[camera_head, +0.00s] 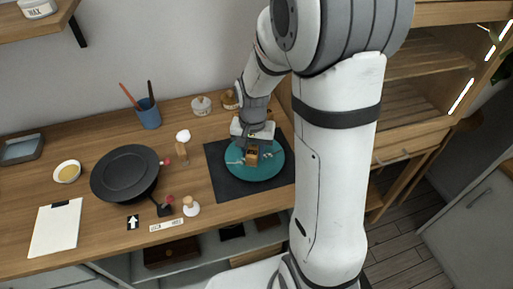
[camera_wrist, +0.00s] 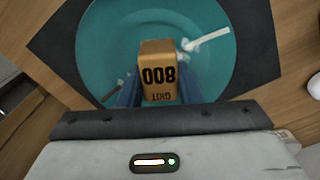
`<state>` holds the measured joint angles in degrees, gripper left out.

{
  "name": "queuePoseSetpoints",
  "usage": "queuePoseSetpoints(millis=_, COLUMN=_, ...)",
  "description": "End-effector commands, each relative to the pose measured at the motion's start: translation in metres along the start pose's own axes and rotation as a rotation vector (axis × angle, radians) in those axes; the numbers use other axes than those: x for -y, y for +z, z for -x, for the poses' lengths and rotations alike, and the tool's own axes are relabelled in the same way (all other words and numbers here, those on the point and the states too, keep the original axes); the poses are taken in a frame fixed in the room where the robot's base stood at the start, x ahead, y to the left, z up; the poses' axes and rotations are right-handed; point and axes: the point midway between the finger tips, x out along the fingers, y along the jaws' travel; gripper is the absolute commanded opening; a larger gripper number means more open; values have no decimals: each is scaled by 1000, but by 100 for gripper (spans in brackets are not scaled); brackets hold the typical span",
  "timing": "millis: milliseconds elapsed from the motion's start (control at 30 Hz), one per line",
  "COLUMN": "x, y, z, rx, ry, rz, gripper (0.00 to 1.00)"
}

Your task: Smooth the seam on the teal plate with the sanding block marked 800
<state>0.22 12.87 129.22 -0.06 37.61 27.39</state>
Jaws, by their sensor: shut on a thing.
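The teal plate (camera_head: 262,172) lies on a dark mat (camera_head: 228,188) on the wooden worktop. It also shows in the wrist view (camera_wrist: 218,75). A pale seam (camera_wrist: 207,39) runs across the plate, partly hidden behind the block. The tan sanding block (camera_wrist: 158,58) carries the marking 800 and GRIT, upside down in the wrist view. My gripper (camera_wrist: 158,90) is shut on the block, with a blue finger on each side. In the head view the block (camera_head: 252,158) is over the middle of the plate. I cannot tell whether it touches the plate.
A black round turntable (camera_head: 125,173) stands left of the mat. A blue cup with brushes (camera_head: 148,115), a small bowl of gold powder (camera_head: 67,171), jars (camera_head: 201,105) and a white-headed tool (camera_head: 183,137) are around it. A clipboard (camera_head: 55,227) lies at the front left.

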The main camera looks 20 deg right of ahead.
Motion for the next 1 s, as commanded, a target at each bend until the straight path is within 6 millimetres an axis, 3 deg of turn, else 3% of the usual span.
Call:
queuePoseSetpoints(millis=333, x=16, y=-1, z=-1, rx=7, ry=2, rz=1, gripper=13)
queuePoseSetpoints(millis=1000, x=28, y=13, z=1, rx=6, ry=2, rz=1, gripper=13)
